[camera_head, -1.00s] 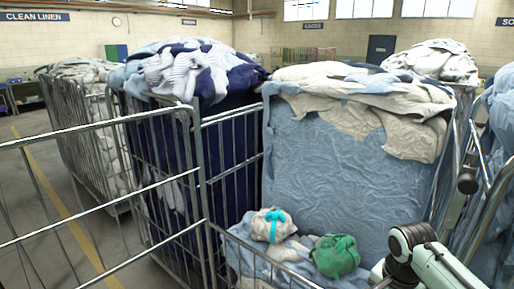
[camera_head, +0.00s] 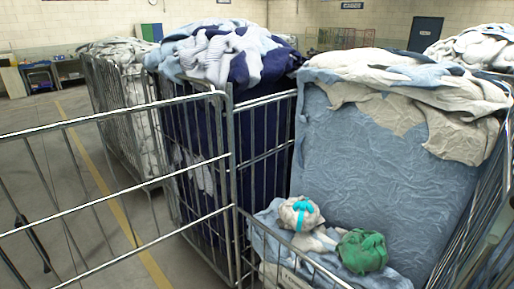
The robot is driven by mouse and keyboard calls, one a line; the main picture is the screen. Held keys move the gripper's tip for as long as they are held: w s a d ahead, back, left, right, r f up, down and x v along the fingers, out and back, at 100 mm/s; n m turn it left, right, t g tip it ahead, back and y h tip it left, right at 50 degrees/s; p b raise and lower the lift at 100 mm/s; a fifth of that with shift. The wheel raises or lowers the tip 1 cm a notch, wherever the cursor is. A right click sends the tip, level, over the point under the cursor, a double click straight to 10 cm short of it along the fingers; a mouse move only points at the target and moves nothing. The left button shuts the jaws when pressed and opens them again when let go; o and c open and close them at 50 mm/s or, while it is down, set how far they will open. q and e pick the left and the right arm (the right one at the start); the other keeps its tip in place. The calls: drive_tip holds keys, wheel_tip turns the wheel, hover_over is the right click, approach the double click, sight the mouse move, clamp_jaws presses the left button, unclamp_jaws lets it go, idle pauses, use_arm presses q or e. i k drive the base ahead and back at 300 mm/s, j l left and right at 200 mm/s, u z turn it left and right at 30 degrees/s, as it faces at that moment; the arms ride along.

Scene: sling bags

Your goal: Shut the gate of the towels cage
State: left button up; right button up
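The cage nearest me holds pale blue and cream towels and has a low front rail (camera_head: 295,248). A white label at the bottom edge is partly cut off. A barred metal gate (camera_head: 110,117) stands swung open to the left, its hinge side along the upright (camera_head: 232,190) at the cage's front left corner. A white bundle with a turquoise band (camera_head: 299,213) and a green bundle (camera_head: 362,251) lie low inside the front. A thin dark part (camera_head: 32,243) shows at the gate's left; I cannot tell what it is. Neither of my grippers shows.
A cage of navy and pale linen (camera_head: 205,130) stands directly left of the towels cage, behind the open gate. Another cage (camera_head: 128,110) stands farther back. Bare floor with a yellow line (camera_head: 125,220) lies to the left. More cages crowd the right edge.

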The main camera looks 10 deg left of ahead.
sight(21, 223)
drive_tip(key=j, duration=1.5)
drive_tip(key=j+z, duration=0.1)
drive_tip(key=j, duration=0.45)
drive_tip(key=k+j+z, duration=0.1)
drive_tip(key=j, duration=0.4)
drive_tip(key=j+z, duration=0.4)
drive_tip(key=k+j+z, duration=0.1)
drive_tip(key=j+z, duration=0.25)
drive_tip(key=j, duration=0.2)
drive_tip(key=j+z, duration=0.55)
drive_tip(key=z, duration=0.2)
drive_tip(key=j+z, duration=0.35)
drive_tip(key=i+j, duration=0.1)
drive_tip(key=j, duration=0.3)
drive_tip(key=i+j+u, duration=0.15)
drive_tip(key=j, duration=0.25)
drive_tip(key=k+j+z, duration=0.3)
drive_tip(key=j+z, duration=0.15)
drive_tip(key=k+j+z, duration=0.5)
drive_tip(key=i, duration=0.1)
